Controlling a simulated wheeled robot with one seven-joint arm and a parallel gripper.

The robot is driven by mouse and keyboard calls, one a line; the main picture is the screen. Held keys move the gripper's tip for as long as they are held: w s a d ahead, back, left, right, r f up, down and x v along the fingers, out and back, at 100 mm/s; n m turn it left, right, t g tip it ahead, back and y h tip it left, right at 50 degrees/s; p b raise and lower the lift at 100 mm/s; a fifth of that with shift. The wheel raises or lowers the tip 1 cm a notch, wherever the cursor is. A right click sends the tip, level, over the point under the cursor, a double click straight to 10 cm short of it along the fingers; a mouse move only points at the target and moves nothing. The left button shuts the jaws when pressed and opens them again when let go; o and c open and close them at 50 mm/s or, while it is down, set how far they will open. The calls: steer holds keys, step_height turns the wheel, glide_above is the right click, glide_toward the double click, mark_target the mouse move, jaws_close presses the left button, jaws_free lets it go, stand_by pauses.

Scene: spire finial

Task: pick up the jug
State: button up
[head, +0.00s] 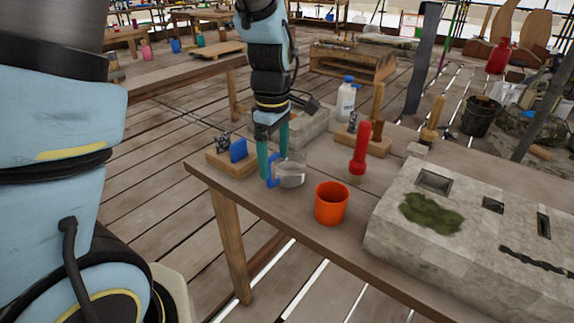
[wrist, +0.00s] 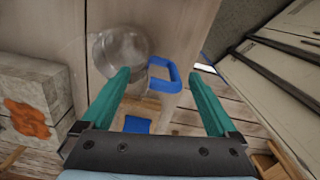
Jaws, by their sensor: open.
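The jug (head: 291,175) is clear with a blue handle (head: 270,170) on its left side. It stands upright on the wooden table in the head view. In the wrist view the clear jug body (wrist: 118,45) is at upper left and its blue handle (wrist: 177,78) is at upper middle. My gripper (head: 274,166) has teal fingers pointing down at the handle. The fingers are open, and in the wrist view the handle shows between the fingertips (wrist: 160,73). I cannot tell whether either finger touches it.
An orange cup (head: 331,204) stands right of the jug, with a red flashlight (head: 360,148) behind it. A wooden block with a blue item (head: 238,150) is at left. A stone slab (head: 470,245) fills the table's right. The table's front edge (head: 290,228) is near the jug.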

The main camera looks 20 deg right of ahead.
steer(key=f, duration=0.4)
steer(key=shift+a+f+p, duration=0.3)
steer(key=shift+p, duration=0.05)
jaws_close()
stand_by(0.4)
steer(key=shift+w, duration=0.1)
